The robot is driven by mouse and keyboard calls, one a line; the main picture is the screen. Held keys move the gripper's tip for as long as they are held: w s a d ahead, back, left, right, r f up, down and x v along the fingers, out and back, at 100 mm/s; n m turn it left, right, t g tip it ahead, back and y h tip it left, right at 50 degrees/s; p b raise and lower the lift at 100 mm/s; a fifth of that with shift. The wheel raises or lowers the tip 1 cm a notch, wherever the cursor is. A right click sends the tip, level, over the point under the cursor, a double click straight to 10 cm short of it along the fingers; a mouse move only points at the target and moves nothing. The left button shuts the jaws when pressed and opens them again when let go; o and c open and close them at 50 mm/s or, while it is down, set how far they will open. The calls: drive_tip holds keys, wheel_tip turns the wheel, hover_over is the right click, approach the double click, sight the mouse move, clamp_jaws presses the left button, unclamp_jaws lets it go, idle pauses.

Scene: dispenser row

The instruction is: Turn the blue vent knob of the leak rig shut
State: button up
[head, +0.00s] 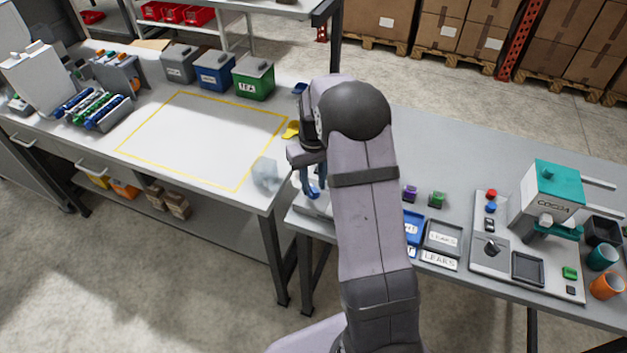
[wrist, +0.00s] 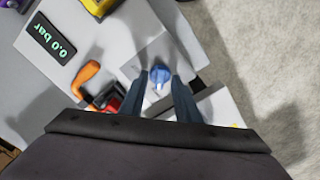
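The blue vent knob (wrist: 160,75) of the leak rig shows in the wrist view on a pale panel. It lies between my fingertips, with a visible gap on each side. My gripper (wrist: 158,86) is open, its two dark blue fingers apart and pointing at the knob. In the head view my gripper (head: 308,180) is over the left end of the right-hand bench, and the blue knob (head: 313,193) shows beside its fingertips. My arm hides most of the rig there. A display (wrist: 51,38) beside the knob reads 0.0 bar.
In the wrist view an orange handle (wrist: 87,76) and a red part (wrist: 109,100) are left of the fingers. A yellow part (wrist: 99,6) is at the top. The cocoa dispenser (head: 550,200) stands farther right; the floor lies beyond the bench edge.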

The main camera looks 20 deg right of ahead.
drive_tip(key=shift+f, duration=0.2)
drive_tip(key=shift+c, duration=0.3)
clamp_jaws()
